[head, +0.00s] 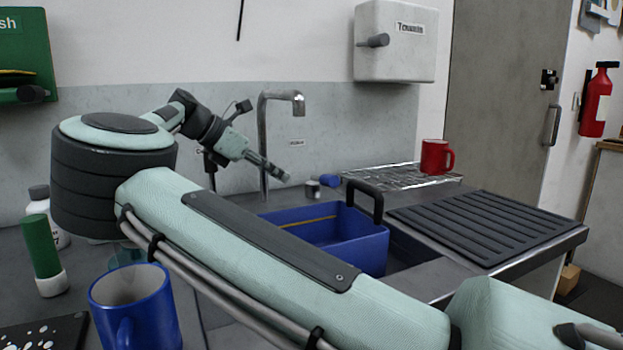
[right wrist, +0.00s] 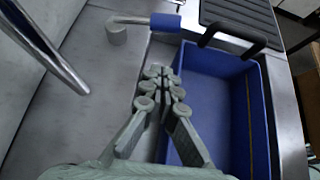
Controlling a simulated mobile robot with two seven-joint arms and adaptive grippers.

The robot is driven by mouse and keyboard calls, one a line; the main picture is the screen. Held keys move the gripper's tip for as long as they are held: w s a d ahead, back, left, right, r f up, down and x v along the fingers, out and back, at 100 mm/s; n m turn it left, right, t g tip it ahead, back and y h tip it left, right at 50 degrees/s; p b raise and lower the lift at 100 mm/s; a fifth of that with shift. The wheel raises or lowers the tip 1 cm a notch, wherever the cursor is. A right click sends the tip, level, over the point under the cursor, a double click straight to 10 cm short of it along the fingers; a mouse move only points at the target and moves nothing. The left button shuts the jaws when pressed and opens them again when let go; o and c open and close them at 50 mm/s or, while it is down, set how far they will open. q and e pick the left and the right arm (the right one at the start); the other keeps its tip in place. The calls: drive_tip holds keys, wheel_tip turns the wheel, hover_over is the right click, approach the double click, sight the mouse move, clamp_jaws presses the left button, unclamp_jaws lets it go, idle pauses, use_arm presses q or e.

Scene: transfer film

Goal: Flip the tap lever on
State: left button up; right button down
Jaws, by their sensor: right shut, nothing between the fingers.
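The chrome tap (head: 263,140) stands behind the sink, its spout bent over at the top. Its dark pipe also shows at upper left in the right wrist view (right wrist: 45,45). Right of the tap, a small lever has a grey base (head: 313,188) and a blue grip (head: 330,181). In the right wrist view, a metal rod runs right from the base (right wrist: 116,33) to the blue grip (right wrist: 165,22). My right gripper (head: 284,177) is shut and empty beside the tap. Its fingertips (right wrist: 158,72) point towards the lever, apart from the grip. My left gripper is out of view.
A blue basin with a dark handle (head: 365,246) sits in the sink, close by the fingers. A ribbed black drainer (head: 485,225) and a red mug (head: 435,158) are at right. A blue mug (head: 135,305) and green-white bottle (head: 42,255) stand at front left.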

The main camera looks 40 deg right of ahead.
sight(323, 178)
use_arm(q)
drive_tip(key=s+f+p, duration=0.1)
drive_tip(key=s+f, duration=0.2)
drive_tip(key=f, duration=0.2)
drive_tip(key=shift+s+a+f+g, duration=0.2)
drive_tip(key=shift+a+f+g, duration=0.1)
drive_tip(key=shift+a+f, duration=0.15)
use_arm(e)
drive_tip(key=s+d+f, duration=0.2)
drive_tip(key=d, duration=0.6)
drive_tip(key=shift+f, duration=0.2)
drive_tip(key=shift+s, duration=0.1)
